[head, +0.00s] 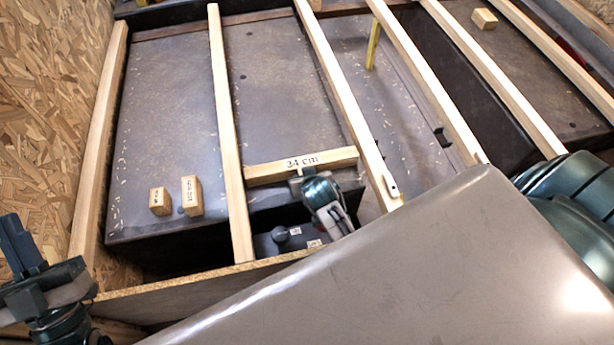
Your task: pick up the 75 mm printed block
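Two small wooden blocks stand on the dark wheel-arch top at the left in the head view: a shorter block (160,201) and a taller block (192,196). Both bear small dark print that I cannot read, so I cannot tell which is the 75 mm one. My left gripper (20,242) is at the lower left, apart from the blocks; its dark fingers point up, and nothing shows in them. My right gripper (299,184) is against the near side of a short batten marked 34 cm (270,174); its fingers are mostly hidden.
Long pale battens (228,130) cross above the arches, one just right of the blocks. Another wooden block (484,18) lies at the far right. A chipboard wall (45,110) stands at left. A grey panel (380,270) covers the lower right.

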